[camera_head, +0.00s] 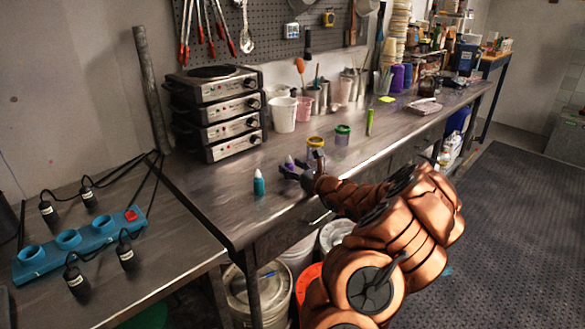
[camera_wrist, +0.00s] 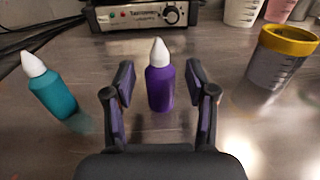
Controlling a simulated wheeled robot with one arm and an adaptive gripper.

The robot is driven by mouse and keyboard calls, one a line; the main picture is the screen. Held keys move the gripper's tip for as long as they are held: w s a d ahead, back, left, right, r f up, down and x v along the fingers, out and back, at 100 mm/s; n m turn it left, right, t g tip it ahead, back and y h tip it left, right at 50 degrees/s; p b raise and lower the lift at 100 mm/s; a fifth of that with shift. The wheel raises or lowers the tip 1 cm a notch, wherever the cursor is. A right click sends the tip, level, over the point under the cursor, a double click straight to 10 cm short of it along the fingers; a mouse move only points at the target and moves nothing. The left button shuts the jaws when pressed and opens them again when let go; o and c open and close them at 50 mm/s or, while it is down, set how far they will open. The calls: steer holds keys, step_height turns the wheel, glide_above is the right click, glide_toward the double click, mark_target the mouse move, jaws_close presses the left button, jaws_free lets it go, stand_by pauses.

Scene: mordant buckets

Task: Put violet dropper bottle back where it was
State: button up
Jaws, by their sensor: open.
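The violet dropper bottle (camera_wrist: 160,88) with a white pointed cap stands upright on the metal bench in the wrist view. My gripper (camera_wrist: 160,88) is open, with one finger to each side of the bottle and gaps between the pads and the bottle. In the head view the violet bottle (camera_head: 289,163) is small and partly hidden by my gripper (camera_head: 298,172). A teal dropper bottle (camera_wrist: 52,88) with a white cap stands to the left; it also shows in the head view (camera_head: 259,184).
A yellow-rimmed clear cup (camera_wrist: 280,60) stands to the right of my gripper. Stacked hot plates (camera_head: 215,110) stand behind on the left. A green-lidded jar (camera_head: 342,135) is farther right. The bench's front edge is near.

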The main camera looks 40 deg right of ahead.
steer(key=shift+r, duration=0.1)
steer(key=shift+s, duration=0.2)
steer(key=s+b, duration=0.1)
steer(key=s, duration=1)
steer(key=shift+s+a, duration=0.3)
steer(key=shift+a, duration=0.15)
